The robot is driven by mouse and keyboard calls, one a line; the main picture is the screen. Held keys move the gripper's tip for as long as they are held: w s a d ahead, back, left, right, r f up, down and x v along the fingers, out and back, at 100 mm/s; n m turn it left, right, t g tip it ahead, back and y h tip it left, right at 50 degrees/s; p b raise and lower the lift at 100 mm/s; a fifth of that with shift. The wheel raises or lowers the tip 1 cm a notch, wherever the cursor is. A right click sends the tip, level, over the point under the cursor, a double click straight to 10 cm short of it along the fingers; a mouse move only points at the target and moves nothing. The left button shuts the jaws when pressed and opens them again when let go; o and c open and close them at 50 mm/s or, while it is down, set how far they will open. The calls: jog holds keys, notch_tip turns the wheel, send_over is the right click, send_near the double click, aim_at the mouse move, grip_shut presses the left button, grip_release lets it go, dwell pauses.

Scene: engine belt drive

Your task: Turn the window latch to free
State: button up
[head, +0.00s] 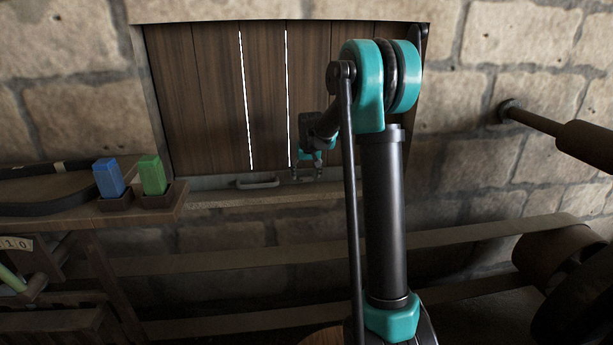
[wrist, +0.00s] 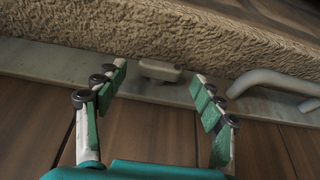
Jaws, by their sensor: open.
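A small grey metal piece, which looks like the window latch (wrist: 160,71), sits on the metal strip along the edge of the plank shutter in the wrist view. My gripper (wrist: 160,78) is open, with one finger on each side of the latch in that picture. I cannot tell whether the fingers touch it. In the head view my gripper (head: 306,174) is at the lower edge of the wooden shutter (head: 215,95). There the latch is too small and too hidden by the gripper to make out.
A curved metal handle (head: 258,182) is fixed to the strip left of my gripper; the wrist view shows it at right (wrist: 265,84). A shelf at left holds a blue block (head: 108,177) and a green block (head: 152,175). Belts (head: 450,237) run below; a dark bar (head: 560,130) juts in at right.

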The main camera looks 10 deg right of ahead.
jog(key=shift+w+f, duration=0.15)
jog(key=shift+f, duration=0.3)
jog(key=c, duration=1.2)
jog(key=shift+o, duration=0.2)
jog(key=shift+d+y, duration=0.15)
jog(key=shift+y, duration=0.25)
jog(key=shift+d+m+y, duration=0.35)
jog(key=shift+m+y, duration=0.05)
jog(key=shift+y, duration=0.8)
jog(key=shift+d+f+m+t+y, duration=0.15)
jog(key=shift+m+y, duration=0.05)
jog(key=shift+y, duration=0.75)
jog(key=shift+d+f+m+t+y, duration=0.1)
jog(key=shift+d+m+t+y, duration=0.1)
jog(key=shift+y, duration=0.75)
